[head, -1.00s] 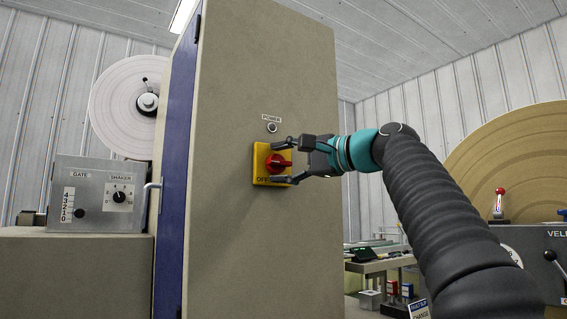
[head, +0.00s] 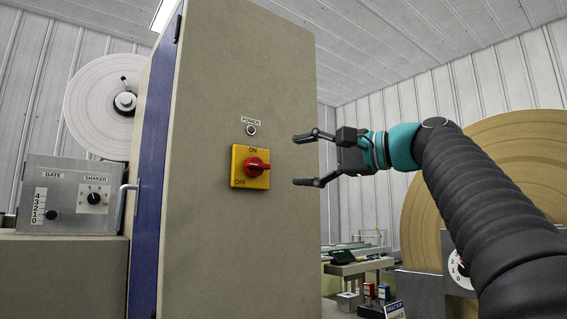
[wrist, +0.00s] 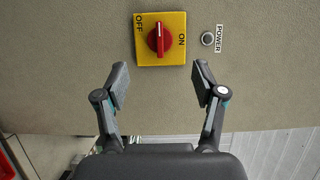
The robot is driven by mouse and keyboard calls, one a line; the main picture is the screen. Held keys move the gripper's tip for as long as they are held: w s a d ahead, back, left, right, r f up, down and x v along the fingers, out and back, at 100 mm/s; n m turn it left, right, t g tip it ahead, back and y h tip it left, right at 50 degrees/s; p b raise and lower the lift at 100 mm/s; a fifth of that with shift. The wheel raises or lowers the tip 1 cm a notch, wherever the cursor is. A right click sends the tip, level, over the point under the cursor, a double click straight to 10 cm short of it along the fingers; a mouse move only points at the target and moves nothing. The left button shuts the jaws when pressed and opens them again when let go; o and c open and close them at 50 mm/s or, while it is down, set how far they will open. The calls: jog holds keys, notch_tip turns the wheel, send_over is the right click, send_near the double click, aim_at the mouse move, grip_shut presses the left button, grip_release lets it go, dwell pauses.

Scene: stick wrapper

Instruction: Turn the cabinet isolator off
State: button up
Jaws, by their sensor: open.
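The cabinet isolator is a red rotary handle (head: 257,168) on a yellow plate (head: 238,160) on the tall beige cabinet's face. ON is printed at the top of the plate and OFF at the lower left. The handle lies horizontally. In the wrist view, which is turned sideways, the handle (wrist: 160,40) stands vertical in the picture, its white mark at the upper end, near OFF. My gripper (head: 298,160) is open and empty, to the right of the isolator and apart from it. Both fingers show in the wrist view (wrist: 161,78), below the plate.
A grey POWER lamp (head: 251,130) sits above the isolator, unlit. The cabinet (head: 230,240) has a blue door edge and a handle on the left. A GATE and SHAKER box (head: 75,195) stands at left. A bench (head: 358,265) is behind at right.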

jog(key=shift+v, duration=1)
jog(key=w+d+f+m+t+h, duration=0.1)
jog(key=w+d+f+h, duration=0.15)
jog(key=w+f, duration=0.2)
jog(key=w+d+f+t+h, duration=0.1)
jog(key=w+d+f+h, duration=0.1)
jog(key=w+d+f, duration=0.3)
notch_tip(320, 180, down, 15)
jog(key=s+g+h, duration=0.2)
jog(key=h, duration=0.2)
jog(key=s+d+f+n+g+h, duration=0.1)
jog(key=s+f+n+g+h, duration=0.1)
jog(key=s+f, duration=0.6)
jog(key=s+d+f+n+g+h, duration=0.1)
jog(key=s+f+h, duration=0.25)
jog(key=f, duration=0.85)
jog(key=s+a+f+n, duration=0.1)
jog(key=s+f+n, duration=0.1)
jog(key=s+f, duration=0.4)
jog(key=s+a+f+n+g+h, duration=0.1)
jog(key=s+f+n, duration=0.1)
jog(key=s+f, duration=0.5)
jog(key=shift+s+a+n, duration=0.3)
jog(key=shift+s, duration=2.1)
